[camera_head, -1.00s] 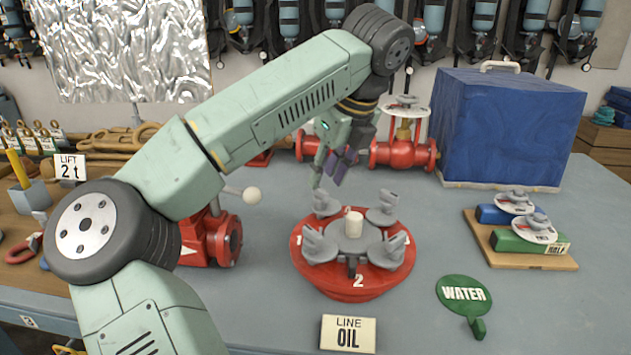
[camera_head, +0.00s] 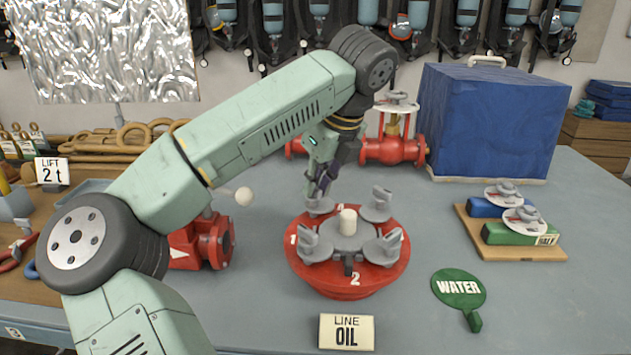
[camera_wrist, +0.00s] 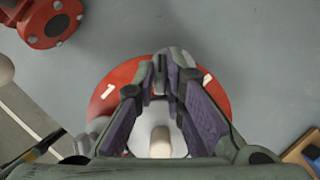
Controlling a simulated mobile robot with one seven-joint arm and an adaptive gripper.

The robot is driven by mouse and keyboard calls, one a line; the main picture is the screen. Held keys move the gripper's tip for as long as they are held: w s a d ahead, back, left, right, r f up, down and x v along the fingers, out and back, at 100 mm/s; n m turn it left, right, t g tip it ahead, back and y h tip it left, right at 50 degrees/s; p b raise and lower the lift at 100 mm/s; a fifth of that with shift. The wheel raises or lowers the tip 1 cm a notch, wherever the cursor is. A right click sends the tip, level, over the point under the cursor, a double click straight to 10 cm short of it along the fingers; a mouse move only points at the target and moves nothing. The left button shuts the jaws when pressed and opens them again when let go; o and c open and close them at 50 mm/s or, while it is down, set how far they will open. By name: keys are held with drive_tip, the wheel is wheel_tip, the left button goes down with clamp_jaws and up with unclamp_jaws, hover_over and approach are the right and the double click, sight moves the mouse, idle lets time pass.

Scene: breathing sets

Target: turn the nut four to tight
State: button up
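A round red base (camera_head: 345,292) carries several grey wing nuts around a grey hub with a pale central post (camera_head: 348,222). Labels 1 and 2 read clearly at its left and front; the label near the back-left nut is small and partly covered. My gripper (camera_head: 322,190) is down at the back-left nut (camera_head: 320,207), whose upper part its fingers hide. In the wrist view my gripper (camera_wrist: 168,72) has its fingertips close together over the far side of the red base (camera_wrist: 125,75).
A red valve (camera_head: 205,243) with a white-knobbed lever stands left of the base. Another red valve (camera_head: 393,150) stands behind. A blue covered box (camera_head: 490,125) stands back right.

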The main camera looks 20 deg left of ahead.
clamp_jaws()
drive_tip(key=m+b, duration=0.1)
drive_tip(key=m+t+b, duration=0.1)
drive_tip(key=shift+s+a+f+m, duration=0.1)
drive_tip(key=shift+f+m, duration=0.05)
drive_tip(key=shift+m, duration=0.25)
drive_tip(key=m+h+b, duration=0.1)
drive_tip(key=m, duration=0.1)
drive_tip(key=m+t+h+b, duration=0.1)
drive_tip(key=m, duration=0.2)
drive_tip(key=shift+a, duration=0.1)
drive_tip(key=m, duration=0.1)
drive_tip(key=m+h, duration=0.1)
drive_tip(key=m, duration=0.1)
drive_tip(key=m+h, duration=0.1)
drive_tip(key=shift+a+r+m, duration=0.1)
drive_tip(key=shift+r+m, duration=0.15)
drive_tip(key=shift+m, duration=0.15)
drive_tip(key=m+h+p, duration=0.1)
drive_tip(key=m, duration=0.3)
drive_tip(key=shift+a+m+h+p, duration=0.1)
drive_tip(key=shift+m+h+p, duration=0.2)
drive_tip(key=shift+h+p, duration=0.1)
